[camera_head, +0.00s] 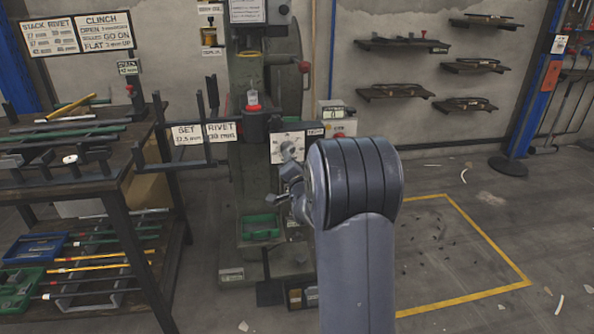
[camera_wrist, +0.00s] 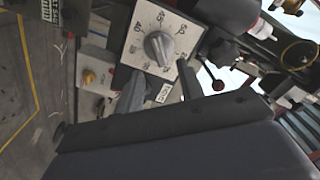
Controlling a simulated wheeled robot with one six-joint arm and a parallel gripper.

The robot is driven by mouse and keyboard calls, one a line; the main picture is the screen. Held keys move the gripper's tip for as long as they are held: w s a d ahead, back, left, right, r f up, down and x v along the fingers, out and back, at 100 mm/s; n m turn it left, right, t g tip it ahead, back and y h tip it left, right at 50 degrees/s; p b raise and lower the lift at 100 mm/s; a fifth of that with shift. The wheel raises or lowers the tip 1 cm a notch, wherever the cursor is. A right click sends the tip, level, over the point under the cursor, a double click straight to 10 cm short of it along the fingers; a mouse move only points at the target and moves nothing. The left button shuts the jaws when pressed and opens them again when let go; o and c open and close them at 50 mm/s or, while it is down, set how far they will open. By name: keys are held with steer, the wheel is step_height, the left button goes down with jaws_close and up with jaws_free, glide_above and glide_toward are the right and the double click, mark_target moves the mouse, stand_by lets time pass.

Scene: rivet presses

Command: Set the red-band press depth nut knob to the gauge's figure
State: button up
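My gripper (camera_head: 287,187) is just below the plate in the head view. In the wrist view my gripper (camera_wrist: 161,88) has its two fingers apart, below the knob, with nothing held between them.
A dark rack (camera_head: 110,195) with rods and bins fills the left. Floor inside the yellow outline (camera_head: 470,220) holds only small debris.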

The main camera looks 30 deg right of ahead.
steer(key=shift+v, duration=2.65)
steer(key=x, duration=1)
steer(key=shift+w+d, duration=0.15)
steer(key=shift+w, duration=0.25)
steer(key=shift+n, duration=0.3)
steer(key=shift+b, duration=0.35)
